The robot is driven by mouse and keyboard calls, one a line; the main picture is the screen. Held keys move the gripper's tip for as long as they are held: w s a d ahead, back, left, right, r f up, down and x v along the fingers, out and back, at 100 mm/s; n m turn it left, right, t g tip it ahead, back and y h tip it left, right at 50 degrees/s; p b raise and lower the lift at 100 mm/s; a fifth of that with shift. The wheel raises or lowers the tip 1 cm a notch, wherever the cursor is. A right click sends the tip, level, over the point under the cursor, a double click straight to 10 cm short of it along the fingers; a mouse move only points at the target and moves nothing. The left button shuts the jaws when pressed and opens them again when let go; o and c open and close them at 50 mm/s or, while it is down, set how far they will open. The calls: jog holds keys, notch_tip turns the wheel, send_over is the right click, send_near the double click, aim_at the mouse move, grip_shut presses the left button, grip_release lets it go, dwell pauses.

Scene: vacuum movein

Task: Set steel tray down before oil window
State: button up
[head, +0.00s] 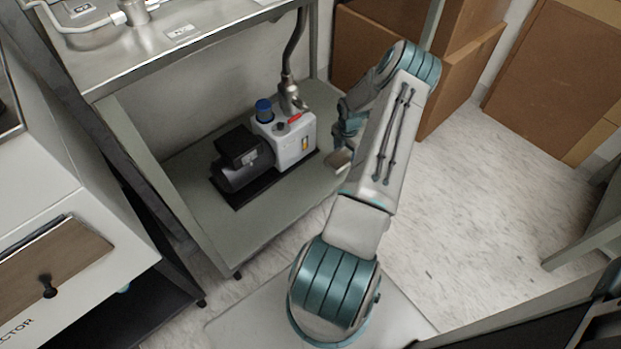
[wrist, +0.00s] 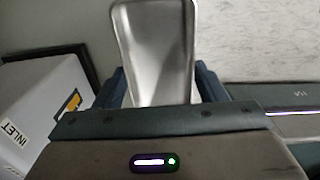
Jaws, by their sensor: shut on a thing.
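The steel tray (wrist: 153,45) is a shallow, shiny rectangular dish. In the wrist view my gripper (wrist: 158,88) is shut on its near end, and the tray extends forward from the fingers. In the head view only a small edge of the tray (head: 339,160) shows beside my gripper (head: 348,138), to the right of the pump. The vacuum pump (head: 290,138) has a white body, a black motor and a blue cap. Its oil window (head: 305,143) is a small yellow strip on the white front face. The pump's white body also shows at left in the wrist view (wrist: 40,115).
The pump stands on a black base on the lower shelf (head: 215,225) of a metal bench, with shelf room before it. A grey hose (head: 290,60) rises from it. Bench legs (head: 150,180) and cardboard boxes (head: 400,60) stand around.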

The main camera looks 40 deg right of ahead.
jog(key=b, duration=0.4)
send_over(314, 182)
notch_tip(314, 182, down, 7)
jog(key=shift+f+b, duration=1.25)
jog(key=shift+f, duration=0.7)
jog(key=shift+f, duration=0.1)
jog(key=shift+f, duration=0.15)
jog(key=o, duration=1.1)
jog(key=shift+c, duration=0.2)
jog(key=shift+r, duration=0.2)
notch_tip(314, 182, up, 12)
jog(key=p, duration=0.4)
jog(key=shift+p, duration=0.4)
